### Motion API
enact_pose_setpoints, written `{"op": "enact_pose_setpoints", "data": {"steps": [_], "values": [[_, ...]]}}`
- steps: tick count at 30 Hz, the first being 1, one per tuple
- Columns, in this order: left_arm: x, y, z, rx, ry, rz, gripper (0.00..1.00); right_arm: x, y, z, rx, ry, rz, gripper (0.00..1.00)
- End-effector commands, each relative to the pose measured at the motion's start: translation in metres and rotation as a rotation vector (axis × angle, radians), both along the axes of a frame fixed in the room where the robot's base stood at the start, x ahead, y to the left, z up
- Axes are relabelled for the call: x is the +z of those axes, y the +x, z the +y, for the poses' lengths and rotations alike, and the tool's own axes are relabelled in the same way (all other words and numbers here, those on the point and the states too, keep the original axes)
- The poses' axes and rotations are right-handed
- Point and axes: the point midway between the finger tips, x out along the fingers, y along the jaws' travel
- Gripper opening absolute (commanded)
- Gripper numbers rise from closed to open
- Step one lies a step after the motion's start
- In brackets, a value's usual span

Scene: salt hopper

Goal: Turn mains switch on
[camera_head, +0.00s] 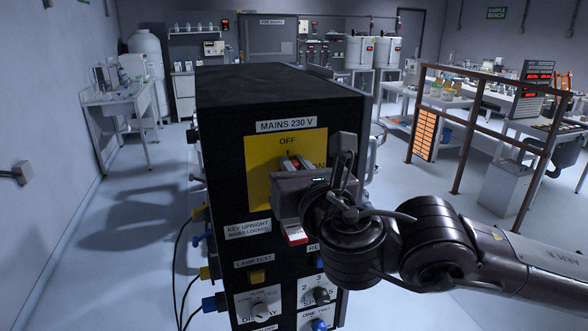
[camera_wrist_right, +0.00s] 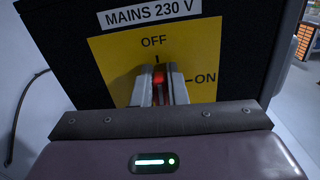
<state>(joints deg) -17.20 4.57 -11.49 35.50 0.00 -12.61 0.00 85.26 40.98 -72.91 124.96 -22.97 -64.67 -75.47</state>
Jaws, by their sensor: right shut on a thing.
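The mains switch is a red handle (camera_wrist_right: 158,92) on a yellow plate (camera_head: 258,165) marked OFF at the top and ON at the right, under the label MAINS 230 V. In the right wrist view the handle stands between the two fingers of my right gripper (camera_wrist_right: 160,84), and its top points near the OFF mark. My right gripper (camera_head: 291,163) is shut on the handle, in front of the black cabinet (camera_head: 225,150). The gripper and wrist hide most of the switch in the head view. My left gripper is not in view.
Below the switch are a lamp test button (camera_head: 257,275), a display knob (camera_head: 260,310) and a speed knob (camera_head: 321,295). Cables and plugs stick out on the cabinet's left side. A brown rail (camera_head: 470,130) stands to the right. The floor at the left is clear.

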Motion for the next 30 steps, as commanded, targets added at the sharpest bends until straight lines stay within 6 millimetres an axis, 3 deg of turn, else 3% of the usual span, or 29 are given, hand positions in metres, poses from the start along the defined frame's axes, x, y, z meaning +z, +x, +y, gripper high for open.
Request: {"op": "enact_pose_setpoints", "data": {"steps": [1, 8, 30], "values": [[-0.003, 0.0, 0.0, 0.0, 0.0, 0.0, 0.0, -0.01, 0.0, 0.001, 0.004, 0.001, 0.018, 0.0], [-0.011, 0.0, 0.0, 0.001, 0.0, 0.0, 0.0, -0.015, 0.0, 0.0, 0.007, 0.115, 0.061, 0.0], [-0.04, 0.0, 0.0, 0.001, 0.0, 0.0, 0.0, -0.021, 0.002, -0.007, 0.014, 0.778, 0.277, 0.0]]}}
